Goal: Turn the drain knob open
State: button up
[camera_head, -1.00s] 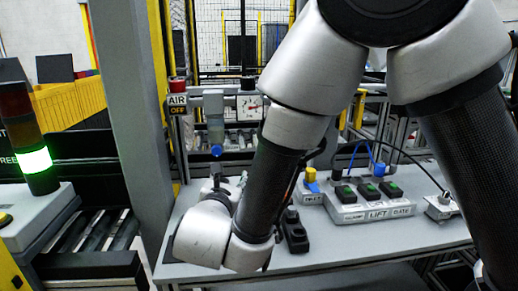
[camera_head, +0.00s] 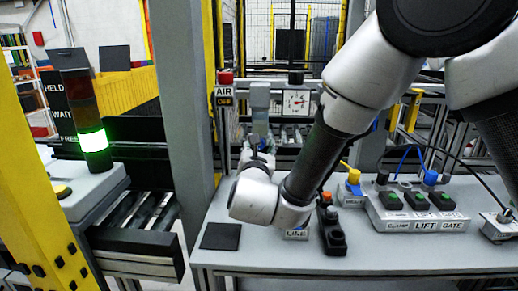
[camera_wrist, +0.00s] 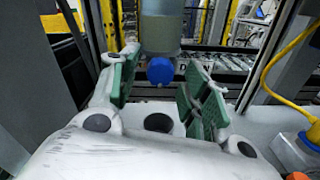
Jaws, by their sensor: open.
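The drain knob (camera_wrist: 160,70) is a small blue cap under the grey filter bowl (camera_wrist: 161,32) in the wrist view. My gripper (camera_wrist: 165,84) is open, its green-padded fingers to the left and right of the knob, with gaps on both sides. I see no contact. In the head view my gripper (camera_head: 259,152) is just below the filter bowl (camera_head: 260,123), and the knob is hidden there. A label behind the knob is mostly covered in the wrist view.
The AIR OFF sign (camera_head: 224,96) and gauge (camera_head: 296,102) flank the filter. The bench holds a black switch block (camera_head: 331,232), a yellow plug (camera_head: 353,177) with a cable, and the CLAMP, LIFT, GATE box (camera_head: 418,208). A lit green stack light (camera_head: 93,141) stands left.

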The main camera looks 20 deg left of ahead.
jog(key=c, duration=1)
jog(key=shift+n, duration=0.3)
jog(key=n, duration=0.3)
jog(key=shift+n, duration=0.4)
jog(key=n, duration=0.9)
jog(key=shift+d, duration=0.1)
jog(key=shift+n, duration=2.2)
